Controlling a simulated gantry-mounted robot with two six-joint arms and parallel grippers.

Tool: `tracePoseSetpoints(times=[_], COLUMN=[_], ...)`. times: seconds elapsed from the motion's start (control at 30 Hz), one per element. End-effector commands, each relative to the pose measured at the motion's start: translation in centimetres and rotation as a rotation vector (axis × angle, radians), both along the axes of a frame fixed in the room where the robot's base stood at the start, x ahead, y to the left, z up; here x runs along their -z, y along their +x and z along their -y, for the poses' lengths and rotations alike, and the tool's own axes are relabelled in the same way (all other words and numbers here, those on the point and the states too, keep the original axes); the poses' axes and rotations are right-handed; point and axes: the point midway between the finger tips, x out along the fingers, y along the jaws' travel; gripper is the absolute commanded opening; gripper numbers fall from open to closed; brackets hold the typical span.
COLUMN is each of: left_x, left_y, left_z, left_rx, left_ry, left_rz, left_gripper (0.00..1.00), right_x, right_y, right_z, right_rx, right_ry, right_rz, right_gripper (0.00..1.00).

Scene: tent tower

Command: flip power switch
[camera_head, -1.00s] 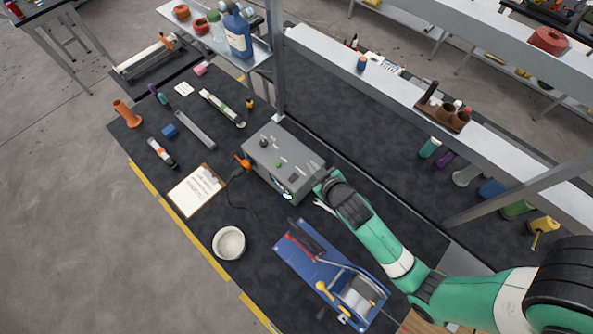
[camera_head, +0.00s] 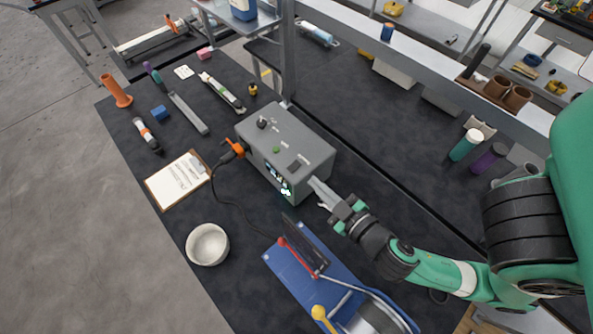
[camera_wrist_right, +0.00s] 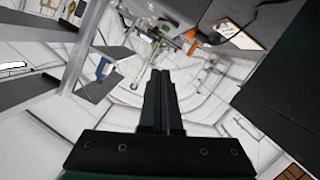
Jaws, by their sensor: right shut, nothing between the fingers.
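A grey power box (camera_head: 310,149) stands on the dark bench. Its top carries a black knob (camera_head: 262,122), a green button (camera_head: 276,150) and a dark switch-like part (camera_head: 295,165); I cannot tell the switch's position. Its front has a small display (camera_head: 276,175) and bright green-white marks (camera_head: 286,189). An orange plug (camera_head: 234,148) with a black cable sits at its left end. My right gripper (camera_head: 318,188) is shut and empty, its tips close to the box's right front corner; contact cannot be told. Its shut fingers (camera_wrist_right: 158,100) also show in the right wrist view. My left gripper is not in view.
A blue board (camera_head: 278,257) with a red-handled lever lies in front of the box. A white bowl (camera_head: 208,244), a clipboard (camera_head: 178,180) and several tools lie to the left. A metal post (camera_head: 287,60) stands behind the box. Bench behind the box is mostly clear.

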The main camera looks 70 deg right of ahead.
Motion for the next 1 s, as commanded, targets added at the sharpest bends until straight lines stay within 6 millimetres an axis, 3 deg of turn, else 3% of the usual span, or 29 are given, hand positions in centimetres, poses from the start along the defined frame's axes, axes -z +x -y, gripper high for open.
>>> tracePoseSetpoints(times=[0.37,0.63,0.87,0.9,1.0], left_x=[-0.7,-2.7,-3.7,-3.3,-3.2], left_y=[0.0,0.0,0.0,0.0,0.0], left_z=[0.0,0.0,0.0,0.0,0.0], left_rx=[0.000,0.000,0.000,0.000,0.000], left_ry=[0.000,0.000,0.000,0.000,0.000], left_rz=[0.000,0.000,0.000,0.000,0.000], left_gripper=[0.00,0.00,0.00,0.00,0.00], right_x=[0.0,0.5,1.8,3.1,4.5], right_y=[0.7,4.3,8.3,8.0,7.5], right_z=[0.5,3.2,5.8,6.1,6.6], right_rx=[0.005,0.010,0.005,0.006,0.005], right_ry=[0.002,0.002,0.000,0.003,0.002], right_rz=[-0.003,0.003,0.002,-0.004,-0.003], right_gripper=[0.00,0.00,0.00,0.00,0.00])
